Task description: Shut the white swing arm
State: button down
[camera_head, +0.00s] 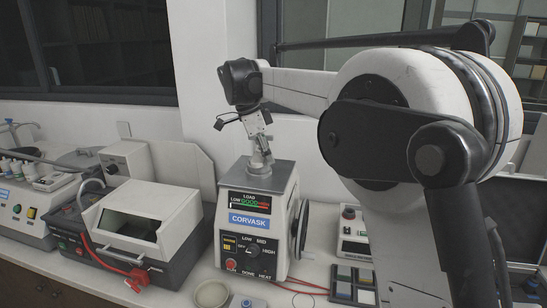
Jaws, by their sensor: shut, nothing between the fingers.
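The mounting press (258,222), labelled CORVASK, stands on the bench with a lit display, a knob and buttons on its front. Its grey top plate (282,172) carries a small metal fitting (262,164). My gripper (260,147) points down just above this fitting, with its fingers together and nothing seen between them. I cannot tell whether it touches the fitting. I cannot clearly pick out the white swing arm or its position; the gripper covers part of the press top.
A black-and-white machine with a sloped window (128,222) and a red hose stands left of the press. A dark handwheel (302,228) is on the press's right side. My arm blocks the right.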

jog(key=shift+a, duration=1.05)
jog(key=shift+a, duration=0.2)
